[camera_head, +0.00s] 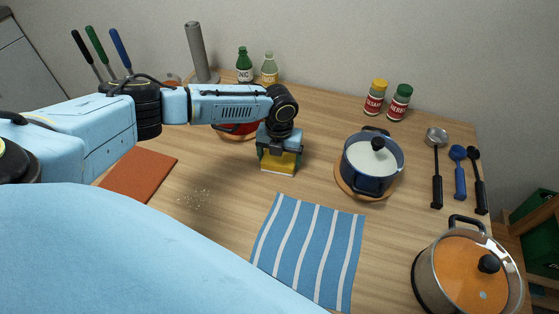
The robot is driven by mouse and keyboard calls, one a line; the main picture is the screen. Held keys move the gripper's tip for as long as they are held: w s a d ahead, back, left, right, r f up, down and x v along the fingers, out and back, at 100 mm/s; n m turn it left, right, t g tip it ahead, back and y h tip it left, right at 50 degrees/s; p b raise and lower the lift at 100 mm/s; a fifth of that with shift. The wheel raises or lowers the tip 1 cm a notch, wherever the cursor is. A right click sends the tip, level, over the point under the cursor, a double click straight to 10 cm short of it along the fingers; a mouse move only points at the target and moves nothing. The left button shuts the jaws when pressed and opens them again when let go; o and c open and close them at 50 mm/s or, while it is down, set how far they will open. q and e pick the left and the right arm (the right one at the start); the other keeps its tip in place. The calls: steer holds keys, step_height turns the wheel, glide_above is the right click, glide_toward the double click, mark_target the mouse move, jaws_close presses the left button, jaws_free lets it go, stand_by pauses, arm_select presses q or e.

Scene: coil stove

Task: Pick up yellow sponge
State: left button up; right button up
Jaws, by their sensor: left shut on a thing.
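The yellow sponge (279,163) is in the middle of the wooden table, with a pale lower edge showing. My left gripper (279,152) comes in from the left, points down and is shut on the sponge. The gripper hides the sponge's upper part. I cannot tell whether the sponge touches the table or is slightly above it. My right gripper is not in view.
A striped blue cloth (309,250) lies in front of the sponge. A blue pot (372,165) stands to the right on a wooden board. White crumbs (194,197) lie left of the sponge. Bottles (245,66) stand behind.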

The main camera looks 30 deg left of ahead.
arm_select(q)
steer(key=shift+r, duration=0.1)
step_height(320, 180, up, 9)
steer(key=shift+r+p, duration=0.15)
steer(key=shift+p, duration=0.75)
steer(key=shift+r, duration=0.25)
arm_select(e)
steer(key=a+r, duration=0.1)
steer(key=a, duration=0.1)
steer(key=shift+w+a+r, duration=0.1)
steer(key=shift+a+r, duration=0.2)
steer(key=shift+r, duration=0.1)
